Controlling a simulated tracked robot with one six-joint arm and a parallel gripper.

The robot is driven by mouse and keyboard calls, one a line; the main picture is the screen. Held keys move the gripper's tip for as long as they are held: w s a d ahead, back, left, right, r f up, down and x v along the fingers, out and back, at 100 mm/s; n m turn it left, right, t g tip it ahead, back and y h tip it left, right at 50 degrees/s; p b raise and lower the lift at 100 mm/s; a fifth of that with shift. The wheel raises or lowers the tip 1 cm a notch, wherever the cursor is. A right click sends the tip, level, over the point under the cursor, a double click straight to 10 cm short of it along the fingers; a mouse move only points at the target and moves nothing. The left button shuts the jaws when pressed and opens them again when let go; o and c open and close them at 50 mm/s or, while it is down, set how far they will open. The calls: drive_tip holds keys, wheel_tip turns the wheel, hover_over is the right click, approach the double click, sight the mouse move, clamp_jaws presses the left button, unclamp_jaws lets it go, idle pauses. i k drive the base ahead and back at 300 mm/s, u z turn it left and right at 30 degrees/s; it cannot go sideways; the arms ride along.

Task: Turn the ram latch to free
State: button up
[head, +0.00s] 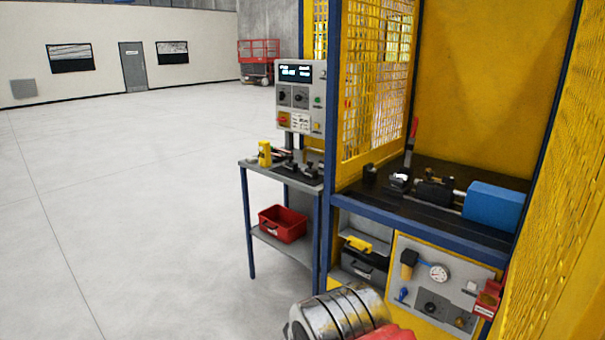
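A blue ram cylinder (493,206) lies along the dark bench inside the yellow cage, at the right. Its rod runs left into a black block (436,192). An upright red lever (410,143) with a dark lower part stands behind the tooling, left of that block. A red part (488,298) sits at the right edge of the pneumatic panel below the bench. I cannot tell which of these is the ram latch, nor its position. My gripper is not in view.
Below the bench, a panel (450,258) carries a gauge and knobs. A control box (301,96) with a lit display stands left of the cage post. A side table (262,168) holds a yellow item (265,153); a red bin (283,224) sits below. The floor at left is clear.

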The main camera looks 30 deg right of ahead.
sight(447, 180)
drive_tip(key=z, duration=0.25)
drive_tip(key=i, duration=1.5)
drive_tip(key=z, duration=1.4)
drive_tip(key=i, duration=0.95)
drive_tip(key=z, duration=0.6)
